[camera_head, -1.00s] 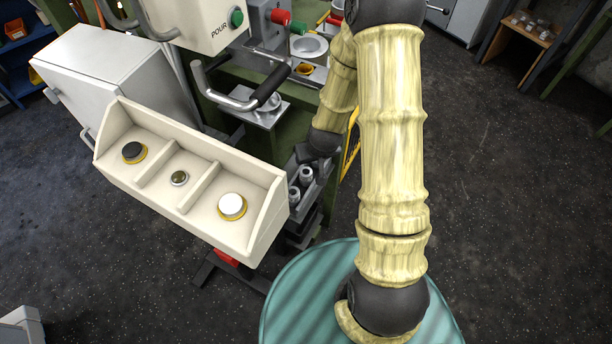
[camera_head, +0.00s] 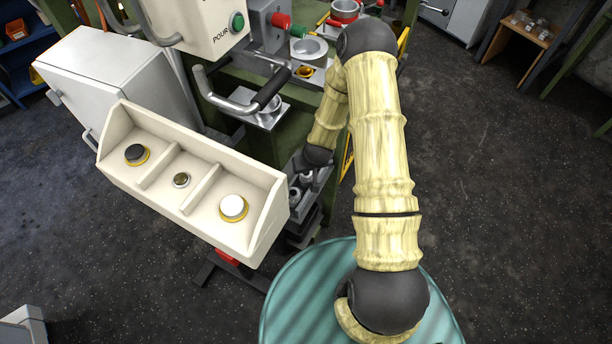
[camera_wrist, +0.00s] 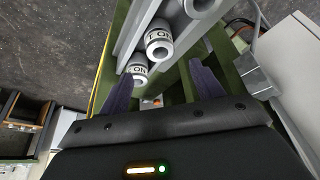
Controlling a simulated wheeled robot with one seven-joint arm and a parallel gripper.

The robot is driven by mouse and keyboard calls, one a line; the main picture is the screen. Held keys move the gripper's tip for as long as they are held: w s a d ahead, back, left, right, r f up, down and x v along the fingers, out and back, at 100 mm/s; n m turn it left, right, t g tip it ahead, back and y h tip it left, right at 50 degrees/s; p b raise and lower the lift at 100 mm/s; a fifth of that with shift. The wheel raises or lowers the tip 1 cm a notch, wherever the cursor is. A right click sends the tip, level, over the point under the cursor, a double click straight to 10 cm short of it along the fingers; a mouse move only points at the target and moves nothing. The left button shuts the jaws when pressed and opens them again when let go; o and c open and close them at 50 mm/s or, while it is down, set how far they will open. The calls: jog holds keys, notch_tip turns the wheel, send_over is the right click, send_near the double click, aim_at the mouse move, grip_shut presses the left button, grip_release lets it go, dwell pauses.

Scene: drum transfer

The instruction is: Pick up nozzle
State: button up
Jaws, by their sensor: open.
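Grey-white nozzles with dark lettering stand in a narrow grey tray. In the wrist view one nozzle (camera_wrist: 159,43) is ahead of the jaws, a second nozzle (camera_wrist: 138,71) is near the left finger, and part of another shows at the top edge. My gripper (camera_wrist: 161,86) is open, with its two dark fingers apart and nothing seen held between them. In the head view a nozzle (camera_head: 294,196) shows in the tray (camera_head: 322,184), just below my dark wrist joint. The fingers are hidden there.
A cream button box (camera_head: 190,185) stands left of the tray. A bent handle with a black grip (camera_head: 270,88) projects above it. Green machine framing surrounds the tray. Open dark floor lies to the right.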

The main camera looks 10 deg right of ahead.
aim_at(306, 174)
jog(key=shift+x, duration=0.85)
jog(key=shift+f, duration=0.1)
jog(key=shift+p+x, duration=0.9)
jog(key=shift+x, duration=1.65)
jog(key=shift+s, duration=0.15)
jog(key=shift+a, duration=0.1)
jog(key=c, duration=1.2)
